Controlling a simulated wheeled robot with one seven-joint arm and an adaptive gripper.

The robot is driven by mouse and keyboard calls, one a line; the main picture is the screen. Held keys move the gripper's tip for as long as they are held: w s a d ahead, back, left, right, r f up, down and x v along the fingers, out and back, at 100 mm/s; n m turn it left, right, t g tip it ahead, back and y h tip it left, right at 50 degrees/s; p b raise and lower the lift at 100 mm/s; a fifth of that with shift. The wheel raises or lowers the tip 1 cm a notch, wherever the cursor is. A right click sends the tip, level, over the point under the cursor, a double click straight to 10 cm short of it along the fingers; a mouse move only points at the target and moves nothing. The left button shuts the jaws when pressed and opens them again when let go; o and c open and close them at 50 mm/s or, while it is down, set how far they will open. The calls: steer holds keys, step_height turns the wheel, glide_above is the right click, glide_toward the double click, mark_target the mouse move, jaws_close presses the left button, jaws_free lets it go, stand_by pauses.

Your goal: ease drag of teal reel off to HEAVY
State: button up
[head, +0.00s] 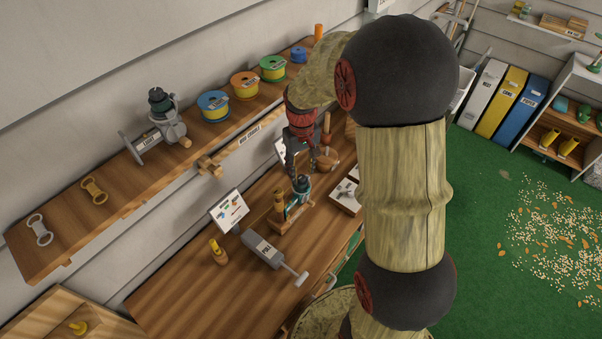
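A small reel with a teal body and dark top (303,186) sits on a wooden stand (290,214) on the workbench. Its drag setting cannot be read at this size. My gripper (299,172) points down just above this reel, its dark fingers close to the reel's top. I cannot tell whether they touch it or how far apart they are. A second, grey reel with a dark green top (161,112) stands on the wall shelf, with a plate reading LIGHT beside it.
The wall shelf (140,190) holds several coloured line spools. My arm hides the bench's right side. Bench space at front left is clear.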

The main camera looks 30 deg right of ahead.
steer(key=shift+f, duration=0.95)
steer(key=shift+c, duration=1.3)
jaws_close()
